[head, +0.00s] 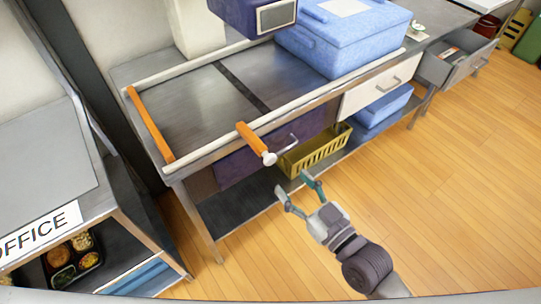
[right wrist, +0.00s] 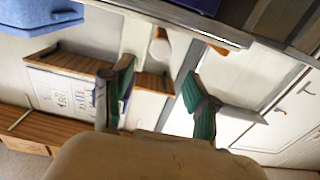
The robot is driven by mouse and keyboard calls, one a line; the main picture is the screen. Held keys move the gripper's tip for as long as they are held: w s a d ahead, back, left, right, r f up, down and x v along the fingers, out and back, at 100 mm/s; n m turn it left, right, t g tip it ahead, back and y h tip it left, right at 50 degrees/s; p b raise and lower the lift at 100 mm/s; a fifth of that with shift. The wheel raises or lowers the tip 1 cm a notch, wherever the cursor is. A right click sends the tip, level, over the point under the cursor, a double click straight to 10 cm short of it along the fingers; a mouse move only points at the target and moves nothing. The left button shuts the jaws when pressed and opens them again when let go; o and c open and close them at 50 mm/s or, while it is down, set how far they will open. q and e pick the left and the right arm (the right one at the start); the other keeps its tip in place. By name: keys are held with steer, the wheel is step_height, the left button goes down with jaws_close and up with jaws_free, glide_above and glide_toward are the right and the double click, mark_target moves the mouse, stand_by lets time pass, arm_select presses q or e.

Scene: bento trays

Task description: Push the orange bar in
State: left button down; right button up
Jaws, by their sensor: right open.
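A short orange bar (head: 248,137) with a white round end lies across the front rim of the metal worktop, and its white end juts out past the front edge. A longer orange bar (head: 150,125) lies along the worktop's left side. My right gripper (head: 294,183) is open and empty, in front of the worktop and below and right of the white end, apart from it. In the right wrist view, the white end with some orange (right wrist: 160,45) shows beyond and between the open fingers (right wrist: 158,72). My left gripper is not in view.
Under the worktop are a dark purple drawer (head: 245,160) with a metal handle and a yellow basket (head: 315,150). A blue box (head: 340,45) stands on top. An open grey drawer (head: 455,65) is at the right. Wooden floor in front is clear.

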mark_target(272, 161)
steer(key=x, duration=0.9)
steer(key=shift+w+p, duration=0.2)
steer(key=shift+p, duration=0.15)
jaws_close()
